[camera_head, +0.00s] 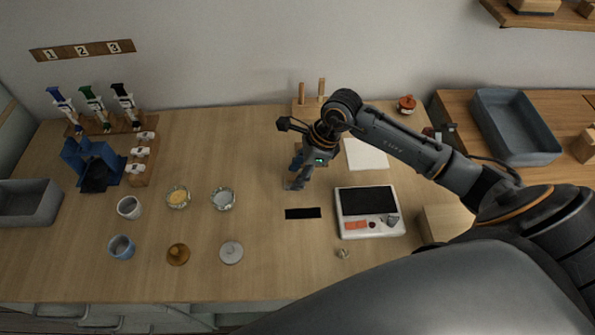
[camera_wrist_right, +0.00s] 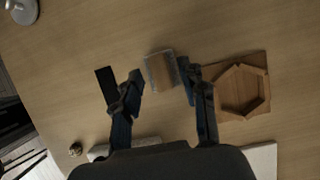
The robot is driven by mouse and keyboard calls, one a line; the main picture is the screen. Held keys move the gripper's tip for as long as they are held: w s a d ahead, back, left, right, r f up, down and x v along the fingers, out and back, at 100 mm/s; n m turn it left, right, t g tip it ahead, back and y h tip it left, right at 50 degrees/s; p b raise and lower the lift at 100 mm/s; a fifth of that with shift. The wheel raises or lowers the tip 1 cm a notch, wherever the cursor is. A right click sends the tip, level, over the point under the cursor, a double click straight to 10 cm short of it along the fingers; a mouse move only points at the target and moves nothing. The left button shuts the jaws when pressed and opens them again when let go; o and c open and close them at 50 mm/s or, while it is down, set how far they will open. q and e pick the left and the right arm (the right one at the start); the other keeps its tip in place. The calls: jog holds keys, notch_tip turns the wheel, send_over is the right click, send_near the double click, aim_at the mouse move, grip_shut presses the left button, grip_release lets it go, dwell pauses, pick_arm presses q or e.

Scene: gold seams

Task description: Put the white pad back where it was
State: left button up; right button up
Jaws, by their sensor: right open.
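My right gripper (camera_head: 296,184) is open, pointing down over the middle of the table. In the wrist view its two fingers (camera_wrist_right: 162,76) stand on either side of a small whitish-grey pad with a brown strip (camera_wrist_right: 158,70). The pad seems to lie on the table, with a visible gap to the fingers. In the head view the gripper largely hides it. A flat white sheet (camera_head: 367,154) lies to the right of the gripper, behind the scale. A black strip (camera_head: 303,213) lies in front of the gripper. My left gripper is out of view.
A wooden tray with a hexagonal recess (camera_wrist_right: 243,90) sits close beside the right gripper. A scale (camera_head: 370,225) stands front right. Bowls (camera_head: 223,199), lids (camera_head: 231,252) and cups (camera_head: 129,207) stand left. A small knob (camera_head: 342,253) lies near the front edge.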

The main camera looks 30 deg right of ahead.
jog(key=b+v, duration=0.1)
jog(key=v, duration=1.1)
jog(key=shift+a, duration=0.1)
